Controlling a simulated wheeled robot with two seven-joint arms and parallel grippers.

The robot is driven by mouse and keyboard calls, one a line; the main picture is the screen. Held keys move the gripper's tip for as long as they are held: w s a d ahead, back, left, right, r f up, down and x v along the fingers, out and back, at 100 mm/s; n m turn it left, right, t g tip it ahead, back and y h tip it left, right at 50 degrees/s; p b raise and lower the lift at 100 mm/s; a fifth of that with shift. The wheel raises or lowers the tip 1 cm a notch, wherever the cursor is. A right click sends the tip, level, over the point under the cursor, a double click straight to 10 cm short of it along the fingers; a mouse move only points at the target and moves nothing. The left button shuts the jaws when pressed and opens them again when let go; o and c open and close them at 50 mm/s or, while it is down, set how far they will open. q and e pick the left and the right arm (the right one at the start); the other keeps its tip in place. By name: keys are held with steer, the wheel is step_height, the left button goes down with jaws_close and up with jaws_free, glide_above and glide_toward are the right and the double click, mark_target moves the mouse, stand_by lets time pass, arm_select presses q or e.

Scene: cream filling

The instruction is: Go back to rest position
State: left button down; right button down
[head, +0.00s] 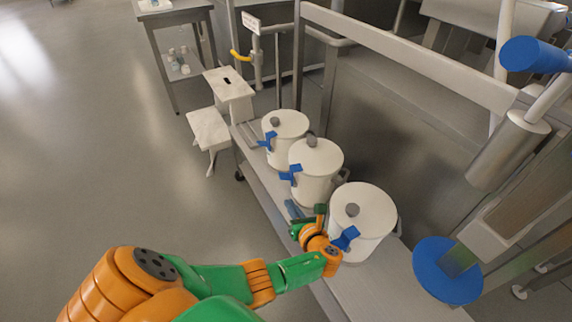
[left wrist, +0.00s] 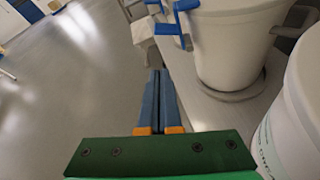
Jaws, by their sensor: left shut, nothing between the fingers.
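My left gripper (head: 293,209) is shut and empty, beside the front of the row of white lidded pots. In the left wrist view its two blue fingers (left wrist: 158,98) lie together with nothing between them. The nearest pot (head: 370,222) is just right of the gripper, and the middle pot (head: 318,184) is beyond the fingertips. The far pot (head: 287,138) stands at the end of the row. Each pot has a blue clip-like part on its front and a grey lid knob. My right gripper is not in view.
The pots stand on a narrow grey bench (head: 365,292) against a metal frame and rail (head: 420,55). A white step stool (head: 208,128) and a metal side table (head: 170,20) stand farther back. A blue disc (head: 432,285) is at the right. The floor at left is clear.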

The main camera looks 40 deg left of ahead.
arm_select(q)
steer(key=s+d+f+n+g+h, duration=0.4)
steer(key=s+f+n, duration=0.3)
steer(key=s+f, duration=0.55)
steer(key=s+d+f+n+g+h, duration=0.2)
steer(key=s+d+f+n+h, duration=0.35)
steer(key=s+f, duration=0.7)
steer(key=s+n+h, duration=0.3)
steer(key=s+n, duration=0.8)
steer(key=n, duration=0.2)
step_height(320, 180, up, 18)
steer(key=w+m+p, duration=0.1)
steer(key=p, duration=1.6)
steer(key=shift+w+f, duration=0.25)
